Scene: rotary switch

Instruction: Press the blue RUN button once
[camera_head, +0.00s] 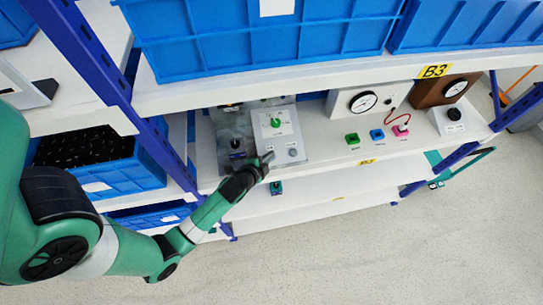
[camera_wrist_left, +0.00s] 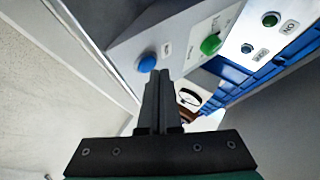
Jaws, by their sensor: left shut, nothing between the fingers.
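A white control box (camera_head: 301,138) stands on the middle shelf with a green knob (camera_head: 275,122) and a small round greyish-blue button (camera_head: 292,152). In the left wrist view a round blue button (camera_wrist_left: 147,63) sits on a pale face beside the green knob (camera_wrist_left: 211,43); its label is too small to read. My left gripper (camera_head: 268,157) is shut and empty, at the front left of the box. In the wrist view its fingertips (camera_wrist_left: 158,76) are just below and right of the blue button; I cannot tell whether they touch. My right gripper is not in view.
Green (camera_head: 352,139), blue (camera_head: 377,135) and pink (camera_head: 400,131) buttons stand to the right on the shelf, with a gauge box (camera_head: 345,103) behind. A grey panel with a dark knob (camera_head: 236,144) is left of the box.

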